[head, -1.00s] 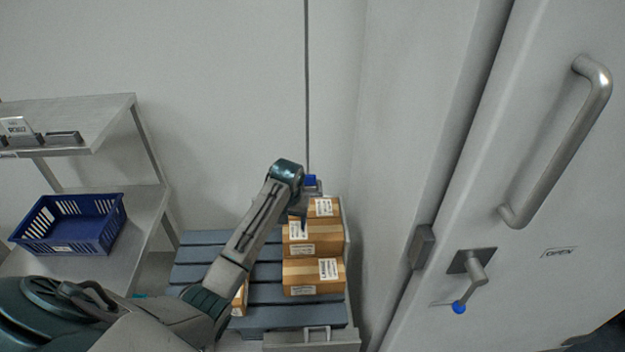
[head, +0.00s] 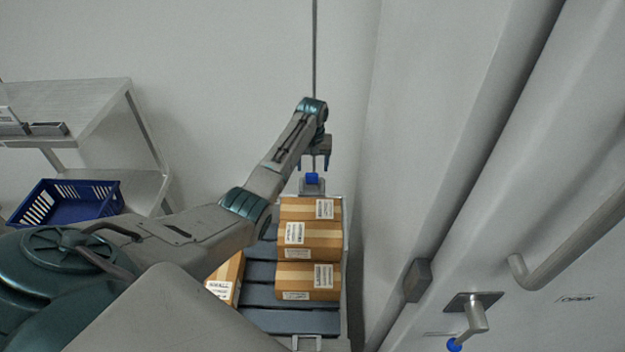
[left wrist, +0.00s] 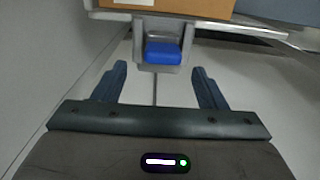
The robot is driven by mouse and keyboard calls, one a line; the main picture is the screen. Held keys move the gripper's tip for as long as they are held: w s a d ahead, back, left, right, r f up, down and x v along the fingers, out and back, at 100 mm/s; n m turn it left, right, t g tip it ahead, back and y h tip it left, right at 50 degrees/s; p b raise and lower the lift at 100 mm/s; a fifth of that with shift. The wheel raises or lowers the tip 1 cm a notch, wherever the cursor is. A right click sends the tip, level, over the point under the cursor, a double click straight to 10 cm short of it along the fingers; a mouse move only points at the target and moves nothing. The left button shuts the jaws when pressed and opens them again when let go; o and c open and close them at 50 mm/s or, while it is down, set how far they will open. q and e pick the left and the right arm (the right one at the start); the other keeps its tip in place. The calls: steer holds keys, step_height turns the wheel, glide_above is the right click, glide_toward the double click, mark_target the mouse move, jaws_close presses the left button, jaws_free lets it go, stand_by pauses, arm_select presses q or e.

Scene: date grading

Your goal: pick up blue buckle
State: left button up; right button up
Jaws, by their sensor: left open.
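The blue buckle (head: 312,178) sits in a grey metal bracket at the far end of the slatted pallet cart, below my left gripper in the head view. In the left wrist view the blue buckle (left wrist: 163,53) is a small block in its grey holder (left wrist: 158,68), ahead of the fingers and roughly centred between them. My left gripper (head: 313,165) is open and empty, its two blue fingers (left wrist: 168,88) spread apart, with a gap to the buckle in the wrist view. My right gripper is not in view.
Several cardboard boxes (head: 308,239) stand on the slatted cart (head: 290,321). A blue crate (head: 66,203) sits on a shelf rack at left. A large door with a metal handle (head: 583,240) and a blue-knobbed latch (head: 476,312) is at right. The wall is close behind the cart.

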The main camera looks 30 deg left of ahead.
mark_target(312, 173)
arm_select(q)
steer(key=f+p, duration=0.1)
steer(key=s+f, duration=0.1)
steer(key=f, duration=0.1)
steer(key=shift+d+f+p, duration=0.15)
steer(key=shift+f+p, duration=0.1)
steer(key=shift+p, duration=0.1)
steer(key=shift+f, duration=0.6)
steer(key=shift+w+f, duration=0.1)
steer(key=shift+f, duration=0.1)
steer(key=shift+c, duration=0.3)
steer(key=shift+r, duration=0.1)
steer(key=c, duration=1.1)
steer(key=shift+o, duration=0.2)
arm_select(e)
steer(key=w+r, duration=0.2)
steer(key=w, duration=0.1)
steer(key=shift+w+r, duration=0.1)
